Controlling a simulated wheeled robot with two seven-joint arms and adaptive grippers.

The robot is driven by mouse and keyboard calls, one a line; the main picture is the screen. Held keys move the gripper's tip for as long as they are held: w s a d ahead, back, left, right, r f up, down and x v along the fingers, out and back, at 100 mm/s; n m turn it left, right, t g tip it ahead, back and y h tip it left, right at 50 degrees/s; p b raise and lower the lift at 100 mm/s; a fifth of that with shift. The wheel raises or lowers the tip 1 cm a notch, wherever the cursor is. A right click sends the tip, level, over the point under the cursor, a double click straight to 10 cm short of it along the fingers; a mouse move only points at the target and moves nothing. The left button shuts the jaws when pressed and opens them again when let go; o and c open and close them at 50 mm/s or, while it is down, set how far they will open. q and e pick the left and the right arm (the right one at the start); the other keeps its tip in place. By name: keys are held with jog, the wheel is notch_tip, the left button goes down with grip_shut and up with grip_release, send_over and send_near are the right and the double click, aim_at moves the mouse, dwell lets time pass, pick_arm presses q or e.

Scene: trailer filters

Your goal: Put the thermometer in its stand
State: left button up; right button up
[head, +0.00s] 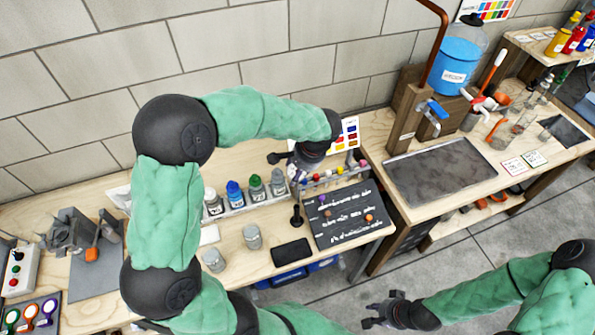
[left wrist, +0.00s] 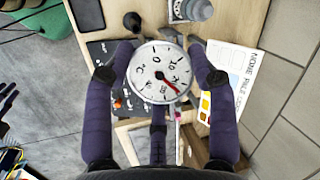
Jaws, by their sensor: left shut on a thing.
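In the head view this gripper (head: 292,160) is above the back of the bench, and the thermometer is not clearly visible there. A small upright black holder (head: 297,216), apparently the stand, is on the bench below and apart from the gripper. It also shows in the left wrist view (left wrist: 132,20). My right gripper (head: 384,314) is open and empty off the bench's front edge.
A black phone-like slab (head: 291,252) lies in front of the holder. A dark lettered board (head: 350,215) is at its right. A row of bottles (head: 235,194) and a rack of small vials (head: 335,174) stand behind. Two grey jars (head: 252,237) are at the left.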

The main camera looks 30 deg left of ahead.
dwell(0.3)
pick_arm(q)
jog(key=shift+f+b, duration=2.1)
jog(key=shift+f, duration=0.4)
jog(key=shift+f+b, duration=0.2)
jog(key=shift+b, duration=0.15)
jog(key=shift+f+b, duration=0.3)
jog(key=shift+f, duration=0.05)
jog(key=shift+f+b, duration=2.95)
jog(key=shift+f, duration=0.75)
